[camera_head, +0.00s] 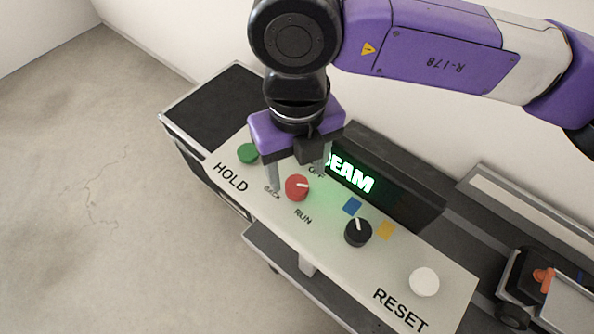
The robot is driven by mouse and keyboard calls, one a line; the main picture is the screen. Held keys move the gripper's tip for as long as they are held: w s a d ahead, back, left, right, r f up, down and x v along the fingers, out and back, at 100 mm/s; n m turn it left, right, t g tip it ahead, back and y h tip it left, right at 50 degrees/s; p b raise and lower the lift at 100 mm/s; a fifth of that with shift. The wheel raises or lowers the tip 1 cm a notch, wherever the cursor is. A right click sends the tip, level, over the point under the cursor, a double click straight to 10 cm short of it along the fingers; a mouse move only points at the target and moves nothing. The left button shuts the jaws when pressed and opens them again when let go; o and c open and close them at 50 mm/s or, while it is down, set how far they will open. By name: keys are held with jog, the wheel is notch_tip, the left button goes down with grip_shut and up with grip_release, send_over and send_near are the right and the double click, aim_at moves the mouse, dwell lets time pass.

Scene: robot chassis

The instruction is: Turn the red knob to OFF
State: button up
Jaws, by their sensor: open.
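The red knob (296,188) sits on the pale sloped panel (330,225), with a white pointer line on its top. The pointer line runs roughly sideways; its pointing end lies toward the right. Labels around the knob include RUN (303,216) below, BACK (272,192) to the left, and a partly hidden label at the upper right (317,172) that looks like OFF. My gripper (299,182) is open and points down over the panel. One finger is left of the knob and the other is at its upper right. I cannot tell whether either touches it.
A green button (247,153) by HOLD is on the left. A black knob (358,232) between blue and yellow squares and a white button (424,282) by RESET are on the right. A lit display (352,178) reading "BEAM", partly hidden, stands behind. A small cart-like device (540,285) is far right.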

aim_at(297, 185)
jog(key=shift+f+p, duration=0.35)
jog(key=shift+f, duration=1.7)
jog(key=shift+c, duration=0.5)
grip_shut()
